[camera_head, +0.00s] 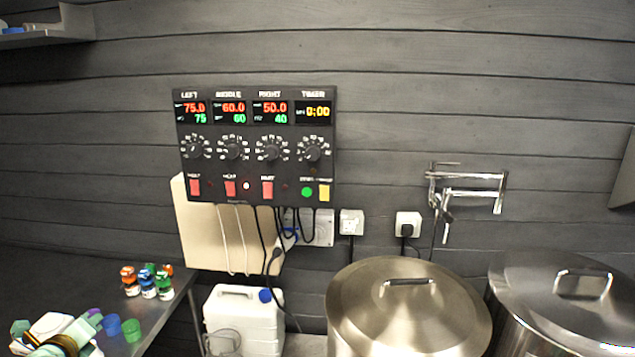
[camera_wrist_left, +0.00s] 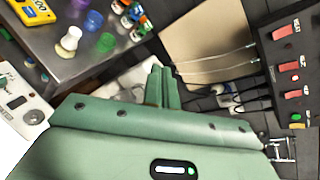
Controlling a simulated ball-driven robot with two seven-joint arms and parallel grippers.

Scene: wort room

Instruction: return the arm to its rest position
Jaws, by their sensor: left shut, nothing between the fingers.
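My left gripper (camera_head: 82,328) shows at the lower left corner of the head view, in front of the dark worktop, with part of my arm cut off by the frame edge. In the left wrist view its green fingers (camera_wrist_left: 163,88) are together with nothing between them. They point toward the cream board (camera_wrist_left: 200,38) and cables and appear apart from them. My right gripper is in neither view.
The worktop (camera_head: 60,285) holds small capped bottles (camera_head: 148,284) and loose blue and green caps (camera_head: 132,330). A control panel (camera_head: 255,145) hangs on the wall. A white canister (camera_head: 245,318) and lidded steel pots (camera_head: 405,310) stand right of the worktop.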

